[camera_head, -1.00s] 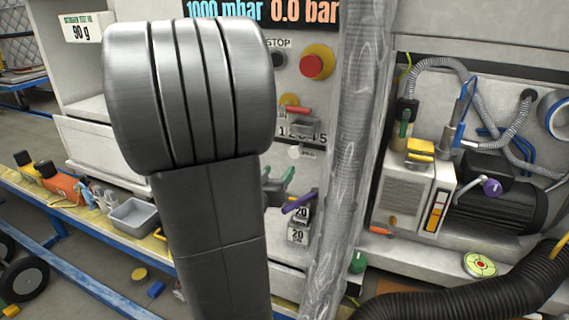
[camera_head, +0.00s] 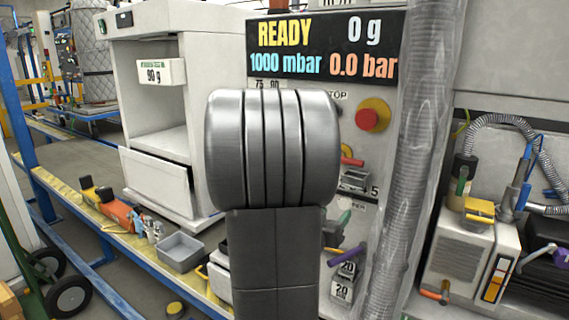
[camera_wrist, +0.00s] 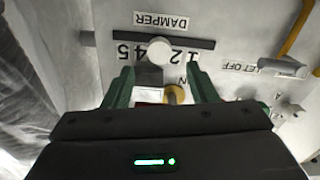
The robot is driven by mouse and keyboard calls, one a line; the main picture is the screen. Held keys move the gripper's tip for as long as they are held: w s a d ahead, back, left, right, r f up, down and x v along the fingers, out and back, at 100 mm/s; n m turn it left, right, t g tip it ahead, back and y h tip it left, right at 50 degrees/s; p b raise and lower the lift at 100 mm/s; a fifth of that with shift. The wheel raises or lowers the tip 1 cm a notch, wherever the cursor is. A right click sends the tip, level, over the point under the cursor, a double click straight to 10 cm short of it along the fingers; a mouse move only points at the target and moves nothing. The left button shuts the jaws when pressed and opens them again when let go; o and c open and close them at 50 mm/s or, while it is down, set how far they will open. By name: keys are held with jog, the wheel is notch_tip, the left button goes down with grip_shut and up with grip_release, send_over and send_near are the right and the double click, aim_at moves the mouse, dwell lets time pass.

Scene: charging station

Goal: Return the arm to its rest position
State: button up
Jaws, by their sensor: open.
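My gripper (camera_wrist: 161,88) shows in the wrist view with its two green fingers spread apart and nothing between them. Beyond the fingertips is the panel's damper slider with a pale round knob (camera_wrist: 160,50), under a label reading DAMPER that appears upside down. I cannot tell how far the fingertips are from the knob. In the head view my own grey arm stands upright in the middle and hides part of the control panel (camera_head: 394,184); the gripper is hidden behind it.
A display (camera_head: 325,50) reads READY, 0 g, 1000 mbar and 0.0 bar. A red stop button (camera_head: 372,115) sits below it. A clear ribbed hose (camera_head: 418,150) runs down at the right.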

aim_at(340, 204)
jog(key=x, duration=0.7)
jog(key=shift+w+d, duration=0.2)
jog(key=shift+w, duration=0.35)
jog(key=shift+w+a, duration=0.15)
jog(key=shift+a, duration=0.2)
